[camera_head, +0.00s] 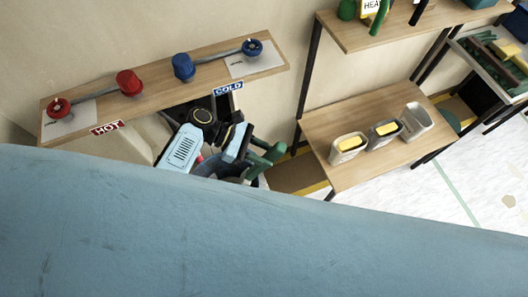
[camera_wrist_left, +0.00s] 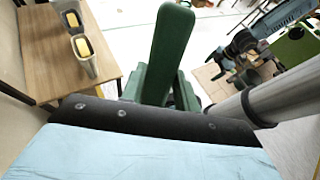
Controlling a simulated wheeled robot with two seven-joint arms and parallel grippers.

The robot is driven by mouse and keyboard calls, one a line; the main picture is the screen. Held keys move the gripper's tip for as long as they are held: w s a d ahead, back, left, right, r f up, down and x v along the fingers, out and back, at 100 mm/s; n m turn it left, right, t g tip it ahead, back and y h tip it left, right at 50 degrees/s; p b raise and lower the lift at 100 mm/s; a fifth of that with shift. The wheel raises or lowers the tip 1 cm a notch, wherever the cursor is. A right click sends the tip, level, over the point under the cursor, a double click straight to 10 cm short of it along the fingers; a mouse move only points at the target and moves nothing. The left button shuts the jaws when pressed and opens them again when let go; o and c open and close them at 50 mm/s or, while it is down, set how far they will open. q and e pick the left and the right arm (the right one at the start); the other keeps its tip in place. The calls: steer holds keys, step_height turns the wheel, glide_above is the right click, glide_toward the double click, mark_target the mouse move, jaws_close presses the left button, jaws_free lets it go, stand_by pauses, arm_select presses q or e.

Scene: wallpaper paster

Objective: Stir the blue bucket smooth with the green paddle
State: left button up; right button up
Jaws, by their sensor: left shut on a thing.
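My left gripper (camera_head: 247,158) is in the middle of the head view, below the tap shelf. It is shut on the green paddle (camera_head: 271,154), whose green end sticks out to the right of the jaws. In the left wrist view the green paddle (camera_wrist_left: 170,50) stands up large in the middle, with more green parts lower down. A dark, bluish rounded form shows behind and below the gripper in the head view; I cannot tell whether it is the blue bucket. The bucket's inside is hidden. I do not make out my right gripper.
The shelf (camera_head: 215,62) carries red and blue taps with signs HOT (camera_head: 107,127) and COLD (camera_head: 228,88). A wooden table (camera_head: 350,119) to the right holds several metal tubs, two with yellow sponges. A large pale-blue surface close up hides the lower head view.

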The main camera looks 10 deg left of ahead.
arm_select(q)
steer(key=shift+r, duration=0.15)
steer(key=shift+r, duration=2.4)
